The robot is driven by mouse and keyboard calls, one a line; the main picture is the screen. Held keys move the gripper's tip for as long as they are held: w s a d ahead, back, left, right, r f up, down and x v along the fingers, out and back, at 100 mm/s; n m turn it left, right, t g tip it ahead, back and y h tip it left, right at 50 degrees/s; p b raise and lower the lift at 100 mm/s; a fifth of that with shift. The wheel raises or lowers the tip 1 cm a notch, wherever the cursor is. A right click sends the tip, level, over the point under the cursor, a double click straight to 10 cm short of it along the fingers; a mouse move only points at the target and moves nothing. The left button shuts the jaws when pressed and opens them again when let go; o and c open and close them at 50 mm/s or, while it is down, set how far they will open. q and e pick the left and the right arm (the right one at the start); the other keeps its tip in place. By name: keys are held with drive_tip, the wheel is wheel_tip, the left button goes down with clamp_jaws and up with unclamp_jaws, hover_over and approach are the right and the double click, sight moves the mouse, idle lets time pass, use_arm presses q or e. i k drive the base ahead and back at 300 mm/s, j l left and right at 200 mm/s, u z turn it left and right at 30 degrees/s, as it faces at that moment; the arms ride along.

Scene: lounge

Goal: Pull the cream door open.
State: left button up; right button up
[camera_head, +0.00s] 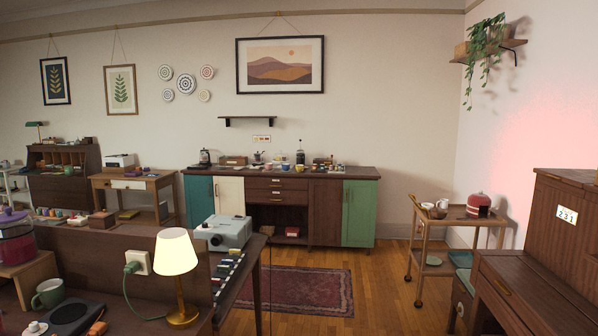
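The cream door (230,193) is a pale panel on the long wooden sideboard against the back wall. It sits between a teal door (199,199) on its left and an open niche with drawers above on its right. It looks closed. Its lower part is hidden behind a grey projector-like box (224,232) in the foreground. The sideboard top (354,173) carries several small items. Neither of my grippers shows in this view.
A dark desk with a lit lamp (177,254) and a green mug (48,293) fills the lower left. A patterned rug (300,290) lies before the sideboard. A wooden trolley (456,228) and dark cabinet (540,290) stand at the right. Wooden floor (385,300) is clear between.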

sight(229, 192)
drive_tip(key=i+l+z, duration=0.25)
drive_tip(key=i, duration=0.25)
drive_tip(key=i+l, duration=0.2)
drive_tip(key=i, duration=0.8)
drive_tip(key=i+l+z, duration=0.1)
drive_tip(key=i, duration=0.85)
drive_tip(key=i+u, duration=0.1)
drive_tip(key=i, duration=0.95)
drive_tip(key=i+l, duration=0.15)
drive_tip(key=i, duration=0.85)
drive_tip(key=i+u, duration=0.2)
drive_tip(key=i, duration=0.35)
drive_tip(key=i+u, duration=0.2)
drive_tip(key=i, duration=0.3)
drive_tip(key=i+l+u, duration=0.1)
drive_tip(key=i+u, duration=0.15)
drive_tip(key=i, duration=0.3)
drive_tip(key=i+l+u, duration=0.2)
drive_tip(key=i, duration=0.3)
